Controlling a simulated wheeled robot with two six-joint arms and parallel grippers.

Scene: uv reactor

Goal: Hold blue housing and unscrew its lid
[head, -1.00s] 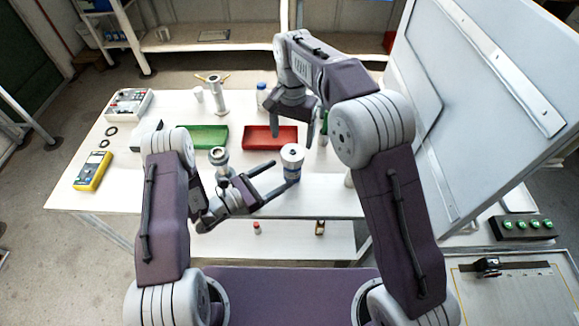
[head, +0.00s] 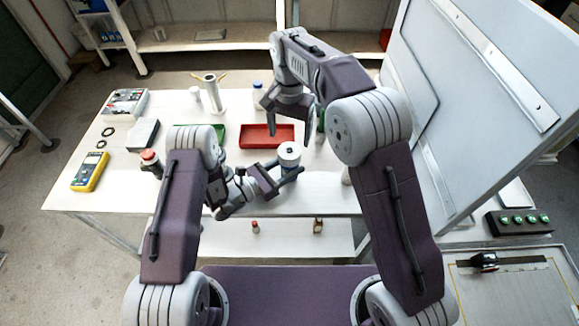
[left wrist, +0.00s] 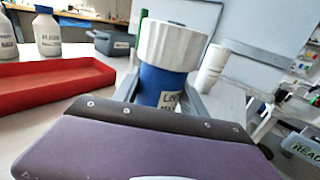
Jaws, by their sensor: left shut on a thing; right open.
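The blue housing (left wrist: 158,88) stands upright with its ribbed white lid (left wrist: 172,45) on top; a label shows on its side. In the head view the lid (head: 289,149) shows from above, near the table's front. My left gripper (head: 286,173) is shut on the blue housing, below the lid, with a finger on each side in the left wrist view (left wrist: 160,100). My right gripper (head: 291,138) is open and empty, pointing down behind and above the housing, apart from the lid.
A red tray (head: 266,143) lies behind the housing. A green tray (head: 213,128) is partly hidden by my left arm. A yellow multimeter (head: 90,171) and a red-capped item (head: 149,158) are at left. A tilted grey panel (head: 470,100) bounds the right side.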

